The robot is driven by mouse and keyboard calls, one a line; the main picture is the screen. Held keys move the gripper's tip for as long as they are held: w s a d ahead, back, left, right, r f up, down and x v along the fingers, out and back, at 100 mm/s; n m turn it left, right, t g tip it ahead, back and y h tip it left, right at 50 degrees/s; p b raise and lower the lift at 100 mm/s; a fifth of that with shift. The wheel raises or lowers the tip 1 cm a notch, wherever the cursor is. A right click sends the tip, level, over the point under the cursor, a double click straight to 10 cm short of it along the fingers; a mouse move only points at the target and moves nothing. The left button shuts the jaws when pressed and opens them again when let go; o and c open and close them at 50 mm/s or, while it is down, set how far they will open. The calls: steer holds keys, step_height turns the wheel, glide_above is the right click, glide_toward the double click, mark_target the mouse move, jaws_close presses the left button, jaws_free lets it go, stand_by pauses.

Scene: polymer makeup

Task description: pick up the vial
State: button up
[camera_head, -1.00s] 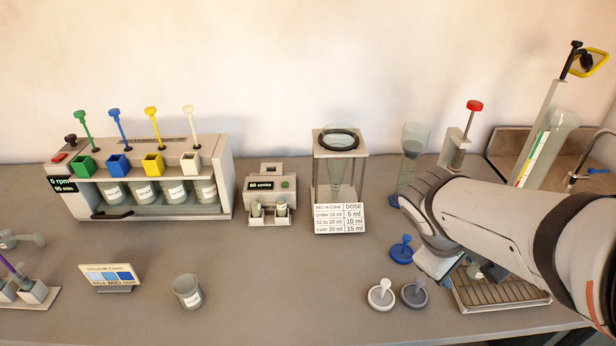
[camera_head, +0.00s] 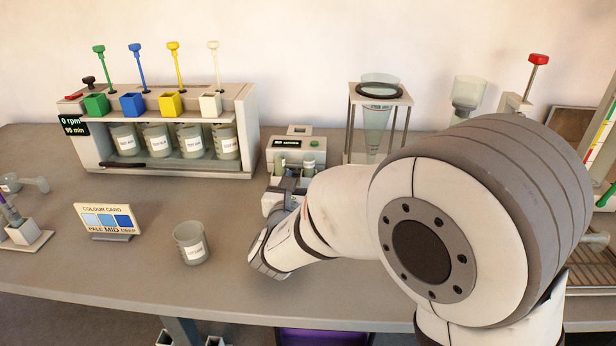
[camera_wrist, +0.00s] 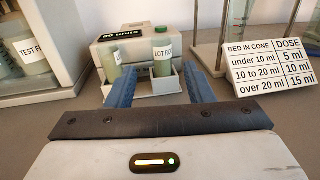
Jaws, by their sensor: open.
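Two small vials stand in the white holder at the front of a small meter. In the head view my gripper (camera_head: 283,190) is in front of the meter and hides part of the holder.
The meter (camera_head: 300,143) has a small dark display. A dose card (camera_wrist: 270,68) stands to the right in the wrist view. A stirrer rack (camera_head: 247,125) with jars is at the left. A labelled beaker (camera_head: 190,245) and a colour card (camera_head: 108,219) stand on the bench left of my arm.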

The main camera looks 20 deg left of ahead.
mark_target(308, 168)
steer(key=w, duration=0.4)
steer(key=w+b, duration=0.1)
steer(key=w, duration=0.1)
steer(key=shift+w+a+f, duration=0.15)
steer(key=shift+w+a, duration=0.05)
steer(key=shift+a, duration=0.05)
steer(key=shift+c, duration=0.2)
jaws_close()
step_height(308, 168, up, 10)
steer(key=p, duration=0.2)
steer(key=shift+p, duration=0.4)
